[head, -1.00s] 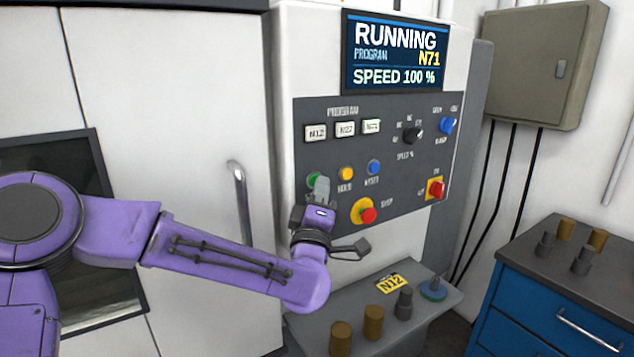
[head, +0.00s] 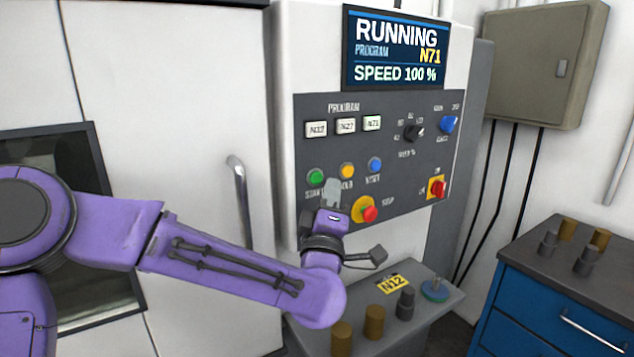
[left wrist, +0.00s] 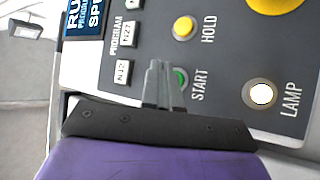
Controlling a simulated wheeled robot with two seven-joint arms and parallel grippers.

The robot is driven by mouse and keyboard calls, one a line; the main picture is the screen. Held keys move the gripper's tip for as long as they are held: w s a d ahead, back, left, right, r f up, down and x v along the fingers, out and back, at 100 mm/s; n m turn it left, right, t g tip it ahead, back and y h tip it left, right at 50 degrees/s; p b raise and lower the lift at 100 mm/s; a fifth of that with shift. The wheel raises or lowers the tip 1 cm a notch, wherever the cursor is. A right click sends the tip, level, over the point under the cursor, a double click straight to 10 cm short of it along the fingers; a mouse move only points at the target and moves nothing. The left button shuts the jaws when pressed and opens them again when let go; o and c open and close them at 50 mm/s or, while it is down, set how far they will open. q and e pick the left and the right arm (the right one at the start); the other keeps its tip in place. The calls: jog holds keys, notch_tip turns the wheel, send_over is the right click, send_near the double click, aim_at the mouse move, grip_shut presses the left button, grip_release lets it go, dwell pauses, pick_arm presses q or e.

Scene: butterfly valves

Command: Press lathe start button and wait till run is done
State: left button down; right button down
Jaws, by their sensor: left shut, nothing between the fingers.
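The green START button (head: 316,176) sits at the lower left of the dark control panel (head: 432,165). My left gripper (head: 333,188) is shut and empty, just right of and below that button in the head view. In the left wrist view, the gripper's fingers (left wrist: 158,82) partly cover the green button (left wrist: 181,78); I cannot tell whether they touch it. The display (head: 394,50) reads RUNNING, PROGRAM N71, SPEED 100 %. The N71 key (head: 372,123) has a greenish edge. My right gripper is not in view.
A yellow HOLD button (head: 347,171), a blue RESET button (head: 375,165) and a red stop button (head: 368,213) are close to the gripper. A grey ledge (head: 448,300) below holds several small cylinders. A door handle (head: 239,198) is at the left.

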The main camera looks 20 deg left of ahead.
pick_arm(q)
jog(key=shift+s+d+b, duration=0.35)
jog(key=shift+s+d, duration=0.55)
jog(key=shift+d, duration=0.3)
jog(key=shift+f, duration=0.1)
